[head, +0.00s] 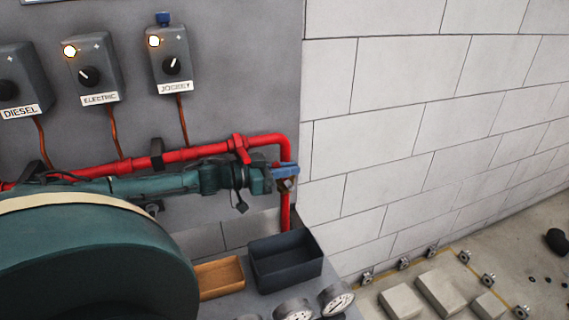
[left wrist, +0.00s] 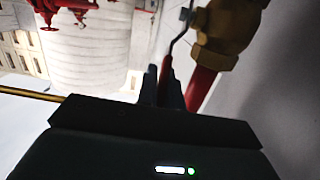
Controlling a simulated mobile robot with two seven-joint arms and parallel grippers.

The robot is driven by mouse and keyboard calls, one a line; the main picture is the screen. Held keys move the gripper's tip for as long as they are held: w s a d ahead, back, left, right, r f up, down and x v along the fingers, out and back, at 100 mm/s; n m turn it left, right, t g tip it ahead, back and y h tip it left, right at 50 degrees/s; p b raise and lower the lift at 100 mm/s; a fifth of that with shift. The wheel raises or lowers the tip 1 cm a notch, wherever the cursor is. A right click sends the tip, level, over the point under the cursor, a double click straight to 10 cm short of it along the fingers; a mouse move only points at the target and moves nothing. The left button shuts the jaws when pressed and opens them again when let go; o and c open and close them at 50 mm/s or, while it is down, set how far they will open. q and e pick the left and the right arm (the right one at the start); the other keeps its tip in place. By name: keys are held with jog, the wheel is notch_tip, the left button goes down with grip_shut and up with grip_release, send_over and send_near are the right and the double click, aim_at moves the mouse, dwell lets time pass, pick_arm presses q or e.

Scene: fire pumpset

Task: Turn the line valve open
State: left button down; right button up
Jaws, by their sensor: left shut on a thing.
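My left arm reaches in from the left in the head view, and my left gripper (head: 290,171) is at the red pipe (head: 285,212) where it turns down by the wall corner. In the left wrist view the gripper (left wrist: 162,88) is shut on the lever (left wrist: 181,32) of the line valve. The lever's thin metal arm runs up beside the brass valve body (left wrist: 226,28), and its red grip lies between the fingers. A little of the brass body (head: 289,184) shows beside the fingers in the head view; the rest is hidden. My right gripper is out of view.
Diesel, electric and jockey switch boxes (head: 170,55) hang on the grey panel. A dark open bin (head: 288,270), a wooden tray (head: 220,279) and gauges (head: 336,298) are below the gripper. A white block wall (head: 400,120) stands close on the right.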

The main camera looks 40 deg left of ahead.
pick_arm(q)
jog(key=c, duration=1.5)
grip_release()
jog(key=shift+c, duration=0.2)
jog(key=shift+s+a, duration=0.1)
jog(key=shift+s, duration=0.05)
jog(key=shift+p+v, duration=0.3)
jog(key=shift+v, duration=0.7)
jog(key=p+v, duration=0.1)
jog(key=v, duration=1)
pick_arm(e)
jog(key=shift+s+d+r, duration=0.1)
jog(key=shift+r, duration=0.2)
